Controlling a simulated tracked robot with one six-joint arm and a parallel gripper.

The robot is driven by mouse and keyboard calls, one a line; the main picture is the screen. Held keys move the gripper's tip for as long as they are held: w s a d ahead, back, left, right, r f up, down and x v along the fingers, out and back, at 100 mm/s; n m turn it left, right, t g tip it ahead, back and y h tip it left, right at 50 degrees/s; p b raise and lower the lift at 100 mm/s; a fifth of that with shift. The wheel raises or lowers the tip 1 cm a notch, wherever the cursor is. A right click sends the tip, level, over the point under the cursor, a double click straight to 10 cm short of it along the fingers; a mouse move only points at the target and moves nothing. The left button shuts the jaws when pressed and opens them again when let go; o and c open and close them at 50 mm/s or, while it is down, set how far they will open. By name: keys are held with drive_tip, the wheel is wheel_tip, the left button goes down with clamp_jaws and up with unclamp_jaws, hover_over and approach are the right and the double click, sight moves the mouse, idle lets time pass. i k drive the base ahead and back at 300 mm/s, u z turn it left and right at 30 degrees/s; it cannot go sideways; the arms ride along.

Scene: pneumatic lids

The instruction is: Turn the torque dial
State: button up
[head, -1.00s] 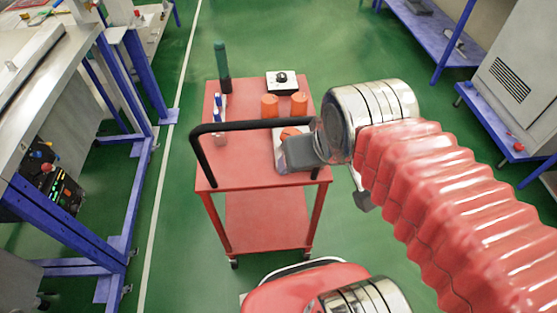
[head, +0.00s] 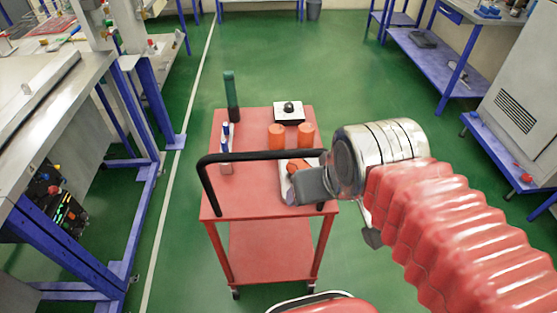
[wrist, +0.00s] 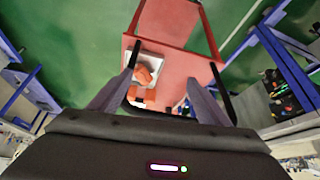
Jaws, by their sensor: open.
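A white box with a black round knob (head: 289,108), which looks like the torque dial, sits at the far right corner of the red cart's top (head: 255,190). I cannot make out any marks on it. My gripper (head: 308,186) is over the near right part of the cart, well short of the dial, with the orange cylinders between them. In the wrist view my gripper (wrist: 158,82) is open, with a finger on each side and nothing held. I cannot make out the dial in the wrist view.
Two orange cylinders (head: 277,136) stand in front of the dial. A tray with an orange object (wrist: 144,75) lies near my gripper. A green bottle (head: 231,95) stands at the cart's far left. A black handle (head: 206,185) rises at the near edge. Green floor surrounds the cart.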

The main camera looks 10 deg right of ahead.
sight(288, 107)
drive_tip(key=k, duration=0.5)
drive_tip(key=z, duration=1.45)
drive_tip(key=i, duration=1.95)
drive_tip(key=z, duration=0.05)
